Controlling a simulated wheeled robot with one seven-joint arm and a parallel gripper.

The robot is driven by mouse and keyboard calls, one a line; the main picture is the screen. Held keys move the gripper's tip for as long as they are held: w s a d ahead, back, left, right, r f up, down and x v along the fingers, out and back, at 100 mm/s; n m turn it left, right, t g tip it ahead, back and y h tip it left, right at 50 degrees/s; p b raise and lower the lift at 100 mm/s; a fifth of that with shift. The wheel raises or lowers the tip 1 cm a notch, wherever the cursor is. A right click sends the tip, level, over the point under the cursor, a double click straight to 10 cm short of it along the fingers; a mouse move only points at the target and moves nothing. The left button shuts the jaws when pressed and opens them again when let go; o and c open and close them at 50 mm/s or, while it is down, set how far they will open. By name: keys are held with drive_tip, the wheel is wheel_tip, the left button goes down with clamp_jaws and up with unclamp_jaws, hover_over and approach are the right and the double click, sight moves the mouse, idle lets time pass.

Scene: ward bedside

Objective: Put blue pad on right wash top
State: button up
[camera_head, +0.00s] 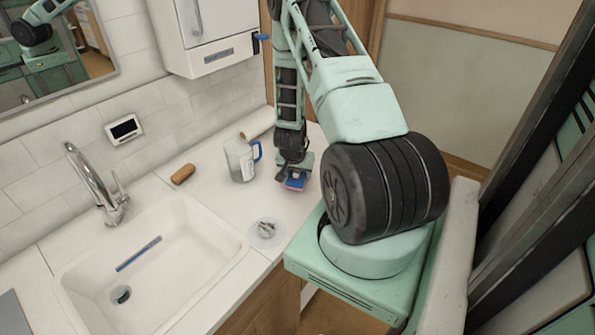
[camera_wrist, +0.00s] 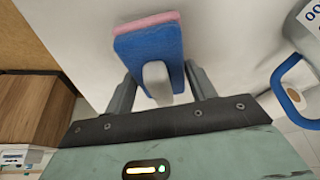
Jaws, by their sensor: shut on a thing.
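The blue pad (camera_head: 296,180) is a small block with a pink layer on one face. In the wrist view the blue pad (camera_wrist: 150,50) sits between the fingers of my gripper (camera_wrist: 158,88), its pink edge at the far side. My gripper (camera_head: 293,173) is shut on it, low over the right part of the white wash top (camera_head: 205,205). In the head view the pad looks at or just above the surface; I cannot tell if it touches. A pale rounded piece shows in front of the pad in the wrist view.
A clear jug with a blue handle (camera_head: 241,160) stands left of my gripper. A small clear dish (camera_head: 266,232) lies nearer the front edge. A brown brush-like item (camera_head: 183,174), a rolled item (camera_head: 258,124), the sink (camera_head: 150,270) and tap (camera_head: 97,187) are further off.

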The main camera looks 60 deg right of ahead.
drive_tip(key=shift+f, duration=0.4)
drive_tip(key=shift+f, duration=0.25)
drive_tip(key=o, duration=1)
drive_tip(key=shift+r, duration=0.1)
drive_tip(key=shift+r, duration=0.15)
drive_tip(key=shift+r, duration=0.2)
drive_tip(key=b+v, duration=0.2)
drive_tip(key=v, duration=0.9)
drive_tip(key=shift+s+a+r, duration=0.1)
drive_tip(key=shift+a+r, duration=0.15)
drive_tip(key=shift+r, duration=0.1)
